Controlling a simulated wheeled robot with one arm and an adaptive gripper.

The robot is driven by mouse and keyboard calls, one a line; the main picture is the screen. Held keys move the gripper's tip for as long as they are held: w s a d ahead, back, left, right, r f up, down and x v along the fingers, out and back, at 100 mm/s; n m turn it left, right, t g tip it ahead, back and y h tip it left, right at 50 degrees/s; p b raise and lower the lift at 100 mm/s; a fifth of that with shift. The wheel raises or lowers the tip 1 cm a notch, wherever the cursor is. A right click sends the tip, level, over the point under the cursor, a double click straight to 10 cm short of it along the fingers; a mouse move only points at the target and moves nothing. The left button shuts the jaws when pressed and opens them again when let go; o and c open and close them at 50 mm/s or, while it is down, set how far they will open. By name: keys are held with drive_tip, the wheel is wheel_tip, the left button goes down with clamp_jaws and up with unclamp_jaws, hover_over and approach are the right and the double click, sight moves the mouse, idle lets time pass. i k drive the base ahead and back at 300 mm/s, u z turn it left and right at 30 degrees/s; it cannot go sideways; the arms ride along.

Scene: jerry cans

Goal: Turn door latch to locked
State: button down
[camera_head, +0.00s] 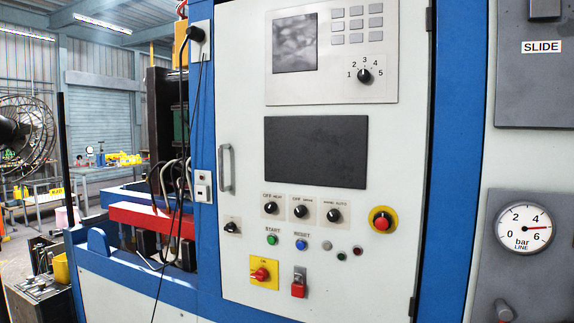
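A white cabinet door (400,215) in a blue frame fills the middle of the view and looks closed. A grey vertical handle (226,168) is on its left edge. Below the handle, a small black turn knob on a light plate (232,227) looks like the door latch. It is too small to tell which way it points. My gripper is not in view.
The door carries three black selector knobs, green and blue buttons, a red-yellow stop button (381,220), a red rotary switch (261,273) and a red key-like block (298,284). A pressure gauge (524,222) is at right. Black cables hang left of the door.

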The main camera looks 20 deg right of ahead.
sight(231, 227)
drive_tip(key=z, duration=0.2)
drive_tip(key=k, duration=0.4)
drive_tip(key=u, duration=1.35)
drive_tip(key=i, duration=0.9)
